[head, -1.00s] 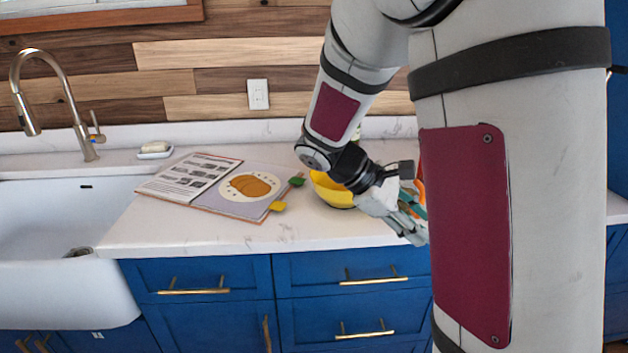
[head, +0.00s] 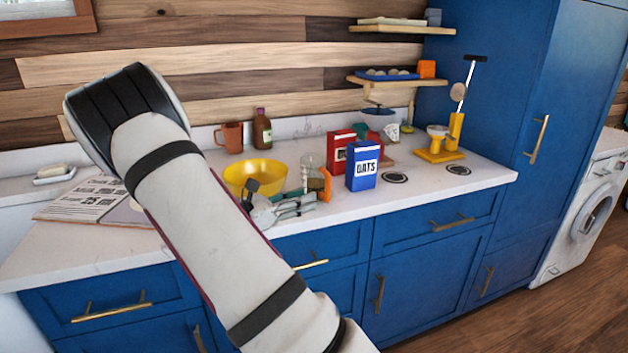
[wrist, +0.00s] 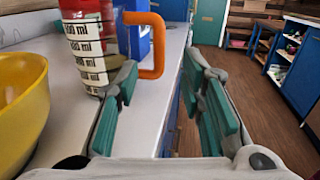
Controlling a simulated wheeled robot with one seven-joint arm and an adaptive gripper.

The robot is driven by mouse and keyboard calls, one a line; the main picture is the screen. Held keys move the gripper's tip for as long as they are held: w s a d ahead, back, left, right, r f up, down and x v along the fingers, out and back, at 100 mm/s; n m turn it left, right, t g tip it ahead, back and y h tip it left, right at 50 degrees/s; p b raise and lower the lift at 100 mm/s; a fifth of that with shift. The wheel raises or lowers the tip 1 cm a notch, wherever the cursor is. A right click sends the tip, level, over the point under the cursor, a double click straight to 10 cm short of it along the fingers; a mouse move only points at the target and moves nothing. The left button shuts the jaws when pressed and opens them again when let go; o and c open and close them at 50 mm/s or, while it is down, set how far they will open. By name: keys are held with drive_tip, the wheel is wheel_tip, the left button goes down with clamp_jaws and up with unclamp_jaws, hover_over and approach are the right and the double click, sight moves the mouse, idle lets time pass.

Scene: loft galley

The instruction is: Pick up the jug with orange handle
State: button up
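The jug with the orange handle (head: 313,170) stands upright on the counter, clear-walled, between the yellow bowl and the boxes. In the wrist view the jug (wrist: 87,45) shows ml markings, and its orange handle points right, toward the counter's front edge. My gripper (head: 308,202) is in front of the jug in the head view. In the wrist view my gripper (wrist: 165,85) has its green-padded fingers wide apart with nothing between them. The jug is ahead and to the left of the fingers. The left finger is close to the handle; I cannot tell if they touch.
A yellow bowl (head: 254,174) is left of the jug. A blue oats box (head: 363,167) and a red box (head: 338,150) stand to its right. A brown mug (head: 231,137) and bottle (head: 262,132) are behind. The counter's front edge is close.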

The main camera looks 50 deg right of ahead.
sight(328, 199)
drive_tip(key=x, duration=0.8)
drive_tip(key=shift+s+d+r, duration=0.1)
drive_tip(key=shift+d+r, duration=0.05)
drive_tip(key=shift+d, duration=0.2)
clamp_jaws()
